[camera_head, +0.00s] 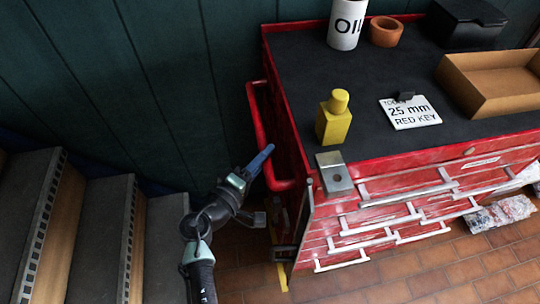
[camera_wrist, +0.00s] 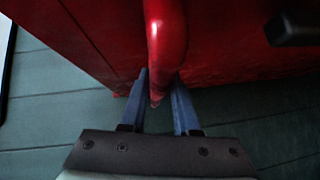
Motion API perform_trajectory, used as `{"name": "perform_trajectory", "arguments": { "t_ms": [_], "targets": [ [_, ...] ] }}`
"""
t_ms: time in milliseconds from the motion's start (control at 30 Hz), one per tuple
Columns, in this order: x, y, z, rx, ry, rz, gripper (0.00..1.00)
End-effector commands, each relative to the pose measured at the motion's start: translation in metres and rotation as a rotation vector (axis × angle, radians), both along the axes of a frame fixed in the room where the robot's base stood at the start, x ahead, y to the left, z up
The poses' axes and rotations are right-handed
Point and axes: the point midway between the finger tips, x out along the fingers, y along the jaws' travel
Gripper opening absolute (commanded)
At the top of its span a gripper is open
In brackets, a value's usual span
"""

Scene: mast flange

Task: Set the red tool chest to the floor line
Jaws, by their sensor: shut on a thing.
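The red tool chest (camera_head: 390,200) stands on the tiled floor with a black top and several drawers with pale pulls. Its red side handle (camera_head: 256,118) is a bent bar on the left side. My gripper (camera_head: 265,158) reaches this bar from the left. In the wrist view the blue fingers of my gripper (camera_wrist: 160,88) are shut on the handle (camera_wrist: 166,38), one on each side of it. A yellow floor line (camera_head: 282,277) shows as a short strip by the chest's lower left corner; the rest is hidden.
Steps (camera_head: 100,240) rise at left. Bagged items (camera_head: 500,213) lie at right.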

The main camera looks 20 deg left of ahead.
Motion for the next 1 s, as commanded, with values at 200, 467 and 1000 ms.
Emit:
{"name": "perform_trajectory", "arguments": {
  "t_ms": [200, 467, 1000],
  "targets": [
    [-0.001, 0.004, -0.001, 0.002, 0.002, 0.01, 0.59],
    [0.0, 0.001, 0.0, 0.001, 0.0, 0.005, 0.59],
    [-0.09, 0.018, 0.011, 0.001, 0.002, 0.009, 0.59]
  ]
}}
